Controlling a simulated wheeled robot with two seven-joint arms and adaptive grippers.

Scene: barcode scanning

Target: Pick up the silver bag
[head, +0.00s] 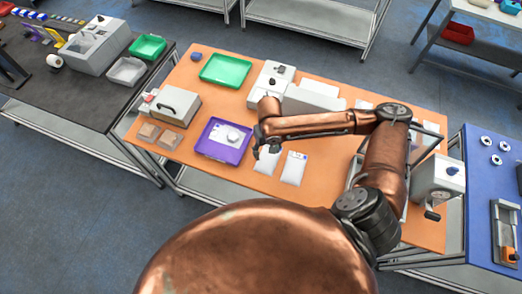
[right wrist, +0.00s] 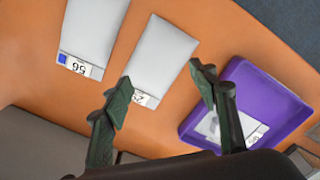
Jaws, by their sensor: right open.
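Two flat silver-white bags with printed labels lie side by side on the orange table. One bag (head: 293,168) is in plain sight in the head view; it also shows at upper left in the right wrist view (right wrist: 93,28). The other bag (head: 267,163) is partly hidden by my right gripper (head: 262,148); in the right wrist view it lies in the middle (right wrist: 160,50). In that view my right gripper (right wrist: 163,82) has its dark fingers spread, with the label end of the middle bag between them. The gripper is empty and appears above the bag. My left gripper is not in view.
A purple tray (head: 213,154) holding a pale labelled item stands left of the bags. A green tray (head: 225,82), a white machine (head: 270,82), a grey box (head: 178,104) and brown boxes (head: 171,140) are also on the table. Bare tabletop shows between the trays.

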